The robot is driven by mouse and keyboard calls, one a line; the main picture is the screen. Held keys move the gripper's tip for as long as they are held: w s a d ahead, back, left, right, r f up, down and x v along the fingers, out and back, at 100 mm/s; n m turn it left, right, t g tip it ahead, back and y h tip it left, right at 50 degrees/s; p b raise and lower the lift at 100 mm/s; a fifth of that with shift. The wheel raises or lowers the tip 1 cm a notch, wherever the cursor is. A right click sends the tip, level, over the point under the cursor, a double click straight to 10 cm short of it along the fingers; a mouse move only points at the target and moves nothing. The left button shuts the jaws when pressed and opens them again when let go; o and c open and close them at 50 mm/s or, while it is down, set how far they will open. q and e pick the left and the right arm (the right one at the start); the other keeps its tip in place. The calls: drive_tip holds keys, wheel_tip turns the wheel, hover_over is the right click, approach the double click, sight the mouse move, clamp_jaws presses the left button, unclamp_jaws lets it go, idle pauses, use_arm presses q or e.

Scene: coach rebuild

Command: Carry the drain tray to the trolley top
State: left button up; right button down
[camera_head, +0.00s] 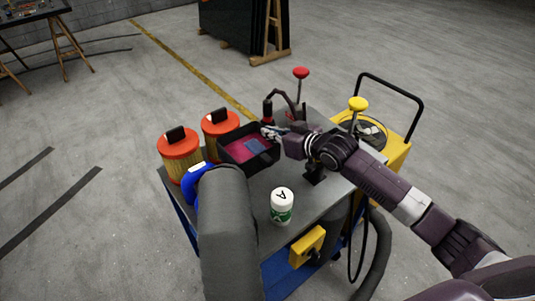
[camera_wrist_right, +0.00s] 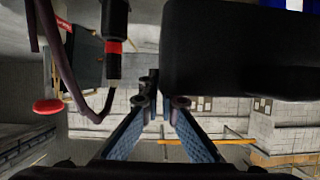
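The drain tray (camera_head: 225,158) is a black, square, open tray with pinkish-red contents and a bluish patch inside. It sits level on the grey trolley top (camera_head: 258,205). My right gripper (camera_head: 268,132) is at the tray's far right rim, reaching in from the right. In the right wrist view its two blue-padded fingers (camera_wrist_right: 160,108) have a gap between their tips and look open. The tray's dark side (camera_wrist_right: 240,60) fills the upper right there, close by the tips; contact cannot be told. My left gripper is not in view.
Two orange-capped filters (camera_head: 180,150) (camera_head: 221,125) stand left of the tray. A white-capped bottle (camera_head: 282,207) stands in front. A red-knobbed lever (camera_head: 300,73) and yellow-knobbed lever (camera_head: 357,104) rise behind.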

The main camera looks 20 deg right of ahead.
sight(269, 143)
wheel_tip(269, 143, down, 4)
drive_tip(key=shift+w+f, duration=0.1)
drive_tip(key=shift+f, duration=0.1)
wheel_tip(269, 143, down, 4)
drive_tip(key=shift+a+r, duration=0.1)
drive_tip(key=shift+f, duration=0.3)
drive_tip(key=c, duration=2.6)
unclamp_jaws()
drive_tip(key=shift+f, duration=0.2)
drive_tip(key=o, duration=0.4)
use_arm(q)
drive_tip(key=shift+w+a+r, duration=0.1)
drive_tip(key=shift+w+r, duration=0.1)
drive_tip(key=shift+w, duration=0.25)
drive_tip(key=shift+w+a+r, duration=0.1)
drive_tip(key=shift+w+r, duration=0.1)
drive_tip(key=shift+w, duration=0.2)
use_arm(e)
drive_tip(key=shift+o, duration=0.2)
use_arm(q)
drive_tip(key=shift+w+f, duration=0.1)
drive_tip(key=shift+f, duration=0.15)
use_arm(e)
drive_tip(key=v, duration=1.2)
